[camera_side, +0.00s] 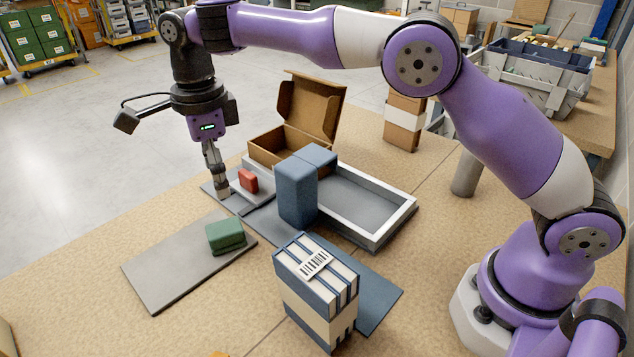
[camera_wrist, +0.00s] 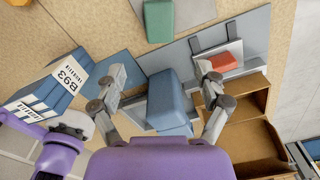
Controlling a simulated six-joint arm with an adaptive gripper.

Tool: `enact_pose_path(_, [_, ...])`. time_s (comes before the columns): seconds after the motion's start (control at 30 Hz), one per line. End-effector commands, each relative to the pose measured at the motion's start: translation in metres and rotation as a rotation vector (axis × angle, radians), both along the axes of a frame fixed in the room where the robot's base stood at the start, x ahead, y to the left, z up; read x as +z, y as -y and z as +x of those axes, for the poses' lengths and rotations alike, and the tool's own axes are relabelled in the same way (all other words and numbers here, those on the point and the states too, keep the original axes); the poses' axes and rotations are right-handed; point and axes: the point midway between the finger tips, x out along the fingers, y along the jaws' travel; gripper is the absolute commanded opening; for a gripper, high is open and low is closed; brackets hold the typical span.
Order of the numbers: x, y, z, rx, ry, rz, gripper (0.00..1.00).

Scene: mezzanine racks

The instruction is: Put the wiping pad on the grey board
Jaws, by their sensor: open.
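A green, soft-edged block (camera_side: 226,236), which looks like the wiping pad, lies flat on the grey board (camera_side: 165,272) in the side view. The green pad (camera_wrist: 159,20) and the grey board (camera_wrist: 200,10) also show at the top of the wrist view. My gripper (camera_side: 222,190) points down, apart from the pad, beyond the board's far edge and left of a small red block (camera_side: 249,181). In the wrist view my gripper (camera_wrist: 160,73) has its fingers spread wide, with nothing held between them.
A tall blue block (camera_side: 296,192) stands beside a shallow grey tray (camera_side: 395,226). An open cardboard box (camera_side: 275,145) is behind. A strapped book bundle (camera_side: 318,285) stands in front, by a blue mat (camera_side: 378,292). The left table area around the board is clear.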

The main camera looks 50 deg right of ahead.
Motion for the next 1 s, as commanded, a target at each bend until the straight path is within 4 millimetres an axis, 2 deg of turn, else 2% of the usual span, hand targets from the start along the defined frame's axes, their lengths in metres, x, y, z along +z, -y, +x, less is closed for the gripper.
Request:
enact_pose_path(0.13, [0.023,0.015,-0.005,0.117,0.032,0.009,0.83])
enact_pose_path(0.23, [0.049,0.039,-0.018,0.326,0.088,0.01,0.83])
enact_pose_path(0.33, [0.073,0.069,-0.043,0.605,0.165,-0.014,0.83])
enact_pose_path(0.47, [0.088,0.106,-0.087,0.982,0.257,-0.092,0.83])
enact_pose_path(0.57, [0.086,0.128,-0.124,1.265,0.308,-0.185,0.83])
enact_pose_path(0.7, [0.069,0.15,-0.168,1.6,0.338,-0.33,0.83])
enact_pose_path(0.83, [0.052,0.159,-0.192,1.801,0.334,-0.435,0.83])
enact_pose_path(1.0, [0.042,0.163,-0.203,1.907,0.322,-0.488,0.83])
